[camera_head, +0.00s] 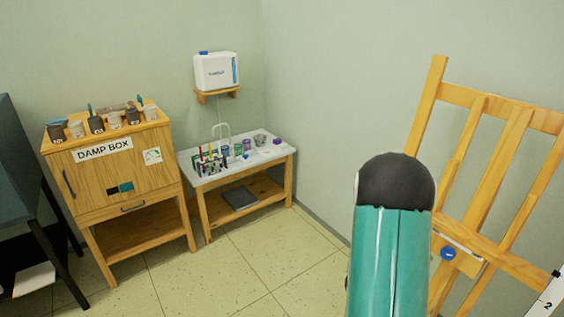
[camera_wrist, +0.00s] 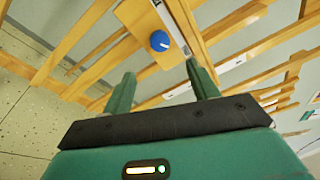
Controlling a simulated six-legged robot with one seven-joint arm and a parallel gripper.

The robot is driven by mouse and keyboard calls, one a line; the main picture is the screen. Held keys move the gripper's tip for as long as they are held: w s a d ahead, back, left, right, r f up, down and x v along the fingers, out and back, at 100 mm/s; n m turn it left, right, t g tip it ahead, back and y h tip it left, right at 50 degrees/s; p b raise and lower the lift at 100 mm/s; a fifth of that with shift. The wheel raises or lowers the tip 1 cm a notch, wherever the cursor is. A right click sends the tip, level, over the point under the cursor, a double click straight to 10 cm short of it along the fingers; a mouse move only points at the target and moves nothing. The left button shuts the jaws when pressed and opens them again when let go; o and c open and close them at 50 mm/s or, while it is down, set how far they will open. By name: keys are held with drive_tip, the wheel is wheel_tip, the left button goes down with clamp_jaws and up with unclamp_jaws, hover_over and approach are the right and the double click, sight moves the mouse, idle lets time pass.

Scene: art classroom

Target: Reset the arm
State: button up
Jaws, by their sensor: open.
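My gripper (camera_wrist: 160,88) shows in the wrist view with its two green fingers apart and nothing between them. Beyond the fingertips is a wooden easel with a blue knob (camera_wrist: 159,41) on a small wooden plate. The easel (camera_head: 487,180) also shows at the right of the head view. My green arm with a dark rounded cap rises in front of it there. The gripper itself is not visible in the head view. I cannot tell the exact gap between the fingers and the easel.
A wooden damp box cabinet (camera_head: 97,184) stands at the left with several pots on top. Beside it, a low table (camera_head: 263,158) holds brushes and cups. A white container (camera_head: 216,70) sits on a wall shelf. A dark piece of furniture (camera_head: 22,170) is at far left. The tiled floor (camera_head: 240,270) between is clear.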

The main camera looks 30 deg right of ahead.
drive_tip(key=w+a+r+n+t+y, duration=0.2)
drive_tip(key=w+a+r+n+t, duration=0.15)
drive_tip(key=w, duration=0.25)
drive_tip(key=w+a+r+n+t+y, duration=0.2)
drive_tip(key=w+a+r+n+t, duration=0.1)
drive_tip(key=w+a+n, duration=0.3)
drive_tip(key=w+a+r+n+t+y, duration=0.25)
drive_tip(key=a+r+n+y, duration=0.2)
drive_tip(key=a, duration=0.35)
drive_tip(key=w+a+r+n+t+y, duration=0.2)
drive_tip(key=w+a+r+n+y, duration=0.1)
drive_tip(key=a+n, duration=0.4)
drive_tip(key=s+a+r+n+g+y, duration=0.1)
drive_tip(key=s+a+r+n+y, duration=0.15)
drive_tip(key=a+n, duration=0.4)
drive_tip(key=s+a+r+n+g+y, duration=0.1)
drive_tip(key=s+a+r+n+y, duration=0.2)
drive_tip(key=a, duration=0.6)
drive_tip(key=s+a+r+n+g, duration=0.1)
drive_tip(key=s+a+n, duration=0.1)
drive_tip(key=s+n, duration=0.3)
drive_tip(key=s+a+r+n+g+h, duration=0.1)
drive_tip(key=s+a+n, duration=0.1)
drive_tip(key=s+n, duration=0.3)
drive_tip(key=s, duration=0.3)
drive_tip(key=shift+s+a+g, duration=0.2)
drive_tip(key=shift+g, duration=0.2)
